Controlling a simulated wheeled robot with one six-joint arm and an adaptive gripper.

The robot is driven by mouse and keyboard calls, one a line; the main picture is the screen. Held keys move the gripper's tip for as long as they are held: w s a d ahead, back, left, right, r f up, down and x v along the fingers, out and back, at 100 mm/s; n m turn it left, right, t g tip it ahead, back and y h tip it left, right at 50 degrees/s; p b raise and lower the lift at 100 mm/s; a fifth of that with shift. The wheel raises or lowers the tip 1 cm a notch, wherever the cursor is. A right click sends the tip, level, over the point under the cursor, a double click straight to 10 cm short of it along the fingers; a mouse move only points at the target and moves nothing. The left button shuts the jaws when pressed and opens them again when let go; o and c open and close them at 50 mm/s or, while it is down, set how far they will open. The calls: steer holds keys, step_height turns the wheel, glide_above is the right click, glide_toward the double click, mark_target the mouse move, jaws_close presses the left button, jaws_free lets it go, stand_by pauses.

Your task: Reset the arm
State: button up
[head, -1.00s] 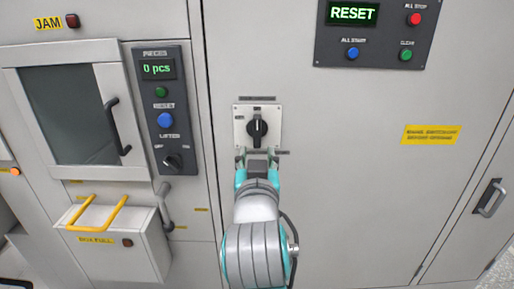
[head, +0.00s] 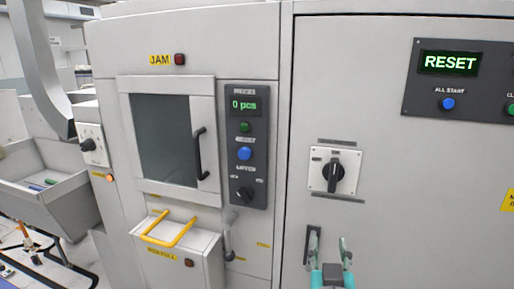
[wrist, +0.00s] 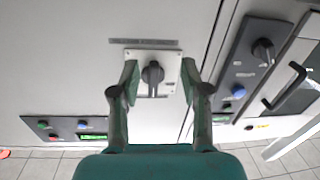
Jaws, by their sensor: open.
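My gripper (head: 329,245) is open and empty at the bottom of the head view. It is below the black rotary knob (head: 334,172) on its white square plate (head: 318,183), apart from it. The knob points about upright. In the wrist view the plate (wrist: 174,71) and knob (wrist: 153,75) appear between the two spread fingers of my gripper (wrist: 160,72), beyond the tips. Most of my arm is out of the head view.
A control panel (head: 412,98) with a green RESET display is at upper right. Left are a PIECES panel (head: 230,203), a window door with a black handle (head: 199,155), and a box with a yellow handle (head: 168,240). A grey bin (head: 62,205) stands far left.

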steer(key=s+d+f+n+g+y, duration=0.1)
steer(key=s+f+n+y, duration=0.1)
steer(key=s+f, duration=0.75)
steer(key=s+f+n+y, duration=0.1)
steer(key=s+f+y, duration=0.1)
steer(key=s+f, duration=0.75)
steer(key=s+d+f+m, duration=0.1)
steer(key=s+f, duration=0.2)
steer(key=s, duration=0.8)
steer(key=s+d+f+g, duration=0.1)
steer(key=s+f, duration=0.2)
steer(key=s, duration=0.8)
steer(key=shift+s+d+f+m+g, duration=0.15)
steer(key=shift+s+m+g, duration=0.15)
steer(key=shift+m, duration=0.1)
